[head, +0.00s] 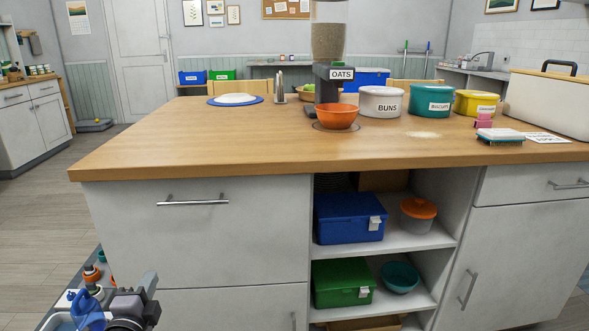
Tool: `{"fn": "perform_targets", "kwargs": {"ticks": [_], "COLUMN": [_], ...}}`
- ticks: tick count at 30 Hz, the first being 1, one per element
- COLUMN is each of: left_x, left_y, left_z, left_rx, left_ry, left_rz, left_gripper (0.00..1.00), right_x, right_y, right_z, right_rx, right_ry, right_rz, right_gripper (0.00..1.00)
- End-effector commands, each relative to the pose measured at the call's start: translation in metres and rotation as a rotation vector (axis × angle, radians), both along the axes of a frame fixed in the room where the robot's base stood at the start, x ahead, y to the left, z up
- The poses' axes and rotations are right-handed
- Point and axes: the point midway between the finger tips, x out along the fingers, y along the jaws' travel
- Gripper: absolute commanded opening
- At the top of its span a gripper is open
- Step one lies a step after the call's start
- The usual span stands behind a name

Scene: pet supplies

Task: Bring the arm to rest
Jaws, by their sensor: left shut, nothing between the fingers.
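My left gripper (148,291) shows at the bottom left, low in front of the island's white drawers and well below the worktop. Its fingers are shut with nothing between them. It stands to the right of a blue object (87,309); I cannot tell whether they touch. Most of my left arm is below the picture's edge. My right gripper is not in view.
The wooden worktop (200,140) overhangs the drawers. On it are an oats dispenser (328,85), an orange bowl (336,117) and several tubs. Open shelves hold a blue box (345,218) and a green box (340,284). The floor at left (30,220) is clear.

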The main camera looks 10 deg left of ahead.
Motion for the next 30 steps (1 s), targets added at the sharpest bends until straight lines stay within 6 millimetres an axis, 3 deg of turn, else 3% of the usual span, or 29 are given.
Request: {"fn": "perform_targets", "kwargs": {"ticks": [5,9,13,18,19,21,30], "left_x": [-0.045,-0.103,-0.154,-0.218,-0.23,-0.227,-0.23], "left_y": [-0.045,-0.096,-0.14,-0.191,-0.2,-0.197,-0.188], "left_z": [-0.051,-0.095,-0.12,-0.136,-0.137,-0.115,-0.061], "left_rx": [-0.334,-0.729,-1.059,-1.434,-1.496,-1.491,-1.473], "left_ry": [0.089,0.209,0.326,0.476,0.505,0.494,0.486], "left_rz": [-0.039,-0.038,0.002,0.094,0.115,0.117,0.132], "left_gripper": [0.0,0.0,0.0,0.0,0.0,0.0,0.0], "right_x": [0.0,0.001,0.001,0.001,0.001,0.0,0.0], "right_y": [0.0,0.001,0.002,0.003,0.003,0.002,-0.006], "right_z": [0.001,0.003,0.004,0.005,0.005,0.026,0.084], "right_rx": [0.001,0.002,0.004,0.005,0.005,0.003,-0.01], "right_ry": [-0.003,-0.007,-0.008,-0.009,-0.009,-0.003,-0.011], "right_rz": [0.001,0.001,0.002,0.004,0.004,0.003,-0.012], "right_gripper": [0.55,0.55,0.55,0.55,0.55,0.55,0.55]}}
